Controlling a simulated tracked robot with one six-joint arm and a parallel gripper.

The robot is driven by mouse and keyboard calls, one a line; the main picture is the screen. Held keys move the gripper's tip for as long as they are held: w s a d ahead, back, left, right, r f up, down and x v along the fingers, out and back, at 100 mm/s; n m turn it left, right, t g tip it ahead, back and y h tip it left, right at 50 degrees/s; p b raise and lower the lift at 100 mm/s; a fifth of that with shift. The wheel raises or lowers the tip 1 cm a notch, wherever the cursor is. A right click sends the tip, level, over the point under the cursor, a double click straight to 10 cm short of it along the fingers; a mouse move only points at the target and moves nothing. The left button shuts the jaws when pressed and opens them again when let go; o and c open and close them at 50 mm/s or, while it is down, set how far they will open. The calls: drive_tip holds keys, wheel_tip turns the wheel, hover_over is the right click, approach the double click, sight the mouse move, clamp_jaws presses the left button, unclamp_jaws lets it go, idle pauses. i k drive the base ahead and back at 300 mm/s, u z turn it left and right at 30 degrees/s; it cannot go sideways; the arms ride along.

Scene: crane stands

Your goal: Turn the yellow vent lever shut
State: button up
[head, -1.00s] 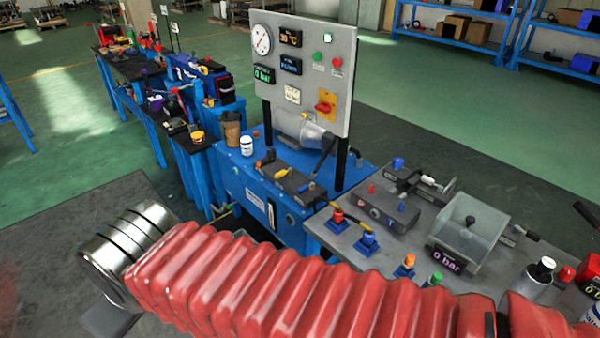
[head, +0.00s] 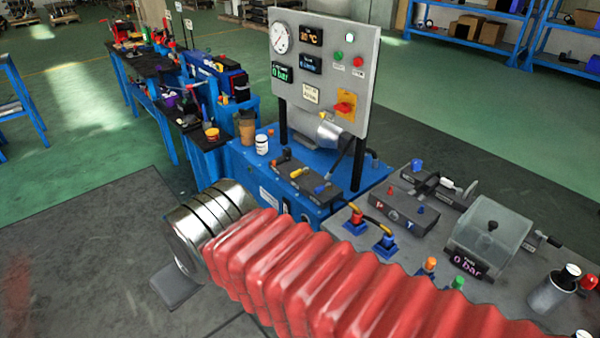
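A dark valve block (head: 309,186) lies on the blue bench in front of the grey gauge panel. My gripper's fingers do not show, and nothing of mine touches the lever.
The gauge panel (head: 350,58) stands behind the block. A brown cup (head: 247,131) and a white jar (head: 262,145) stand left of it. A grey worktop with a clear-covered box (head: 492,229) is at right. Open floor (head: 80,240) lies at left.

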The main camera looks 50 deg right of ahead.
sight(298, 171)
drive_tip(key=u, duration=0.05)
drive_tip(key=i, duration=1)
drive_tip(key=z, duration=0.05)
